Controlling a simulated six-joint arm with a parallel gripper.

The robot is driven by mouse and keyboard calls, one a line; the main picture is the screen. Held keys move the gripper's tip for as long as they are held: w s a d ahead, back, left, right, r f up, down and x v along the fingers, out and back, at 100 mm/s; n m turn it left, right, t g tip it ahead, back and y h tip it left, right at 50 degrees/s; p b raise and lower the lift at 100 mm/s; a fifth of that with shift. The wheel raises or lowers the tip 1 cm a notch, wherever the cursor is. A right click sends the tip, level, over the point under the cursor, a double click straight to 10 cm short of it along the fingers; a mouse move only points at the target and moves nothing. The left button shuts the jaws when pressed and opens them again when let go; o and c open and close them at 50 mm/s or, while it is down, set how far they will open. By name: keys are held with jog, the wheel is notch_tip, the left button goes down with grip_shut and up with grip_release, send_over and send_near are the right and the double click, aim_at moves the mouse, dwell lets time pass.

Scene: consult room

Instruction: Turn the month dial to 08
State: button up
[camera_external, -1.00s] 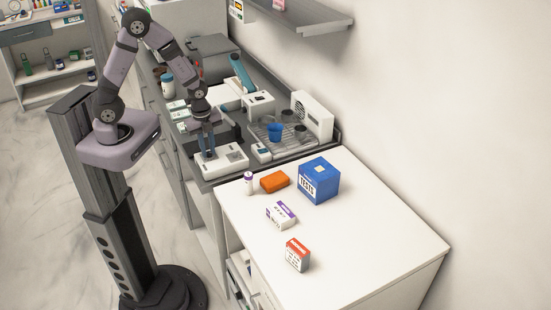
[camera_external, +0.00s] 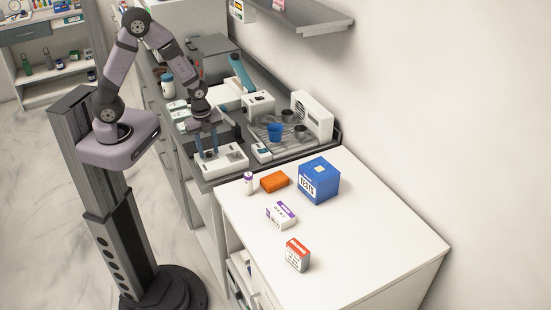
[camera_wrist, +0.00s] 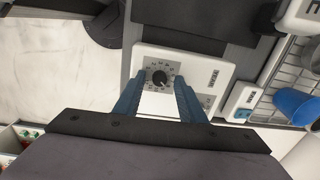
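The month dial (camera_wrist: 159,77) is a dark round knob with a ring of numbers on a white device (camera_wrist: 185,57). The pointer and the number it marks are too small to read. The white device also shows in the external view (camera_external: 234,160), at the front end of the dark counter. My gripper (camera_wrist: 160,85) has its two blue fingers apart, one on each side of the dial in the wrist view. In the external view my gripper (camera_external: 208,155) points down at the left part of the device. I cannot tell whether the fingers touch the knob.
A small white labelled device (camera_wrist: 242,101) sits beside the dial box. A blue cup (camera_external: 275,131) stands on a wire rack to the right. The white cabinet top in front holds a blue box (camera_external: 319,182), an orange pack (camera_external: 274,182) and small boxes.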

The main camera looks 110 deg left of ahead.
aim_at(207, 153)
jog(key=shift+s+d+r+b, duration=0.1)
jog(key=shift+r+b, duration=0.65)
jog(key=shift+r, duration=2.95)
jog(key=n, duration=0.6)
jog(key=shift+s+d+f, duration=0.1)
jog(key=s+d+n, duration=0.2)
jog(key=d, duration=1.7)
jog(key=shift+d+n+b, duration=0.15)
jog(key=shift+n+b, duration=0.15)
jog(key=shift+b, duration=0.05)
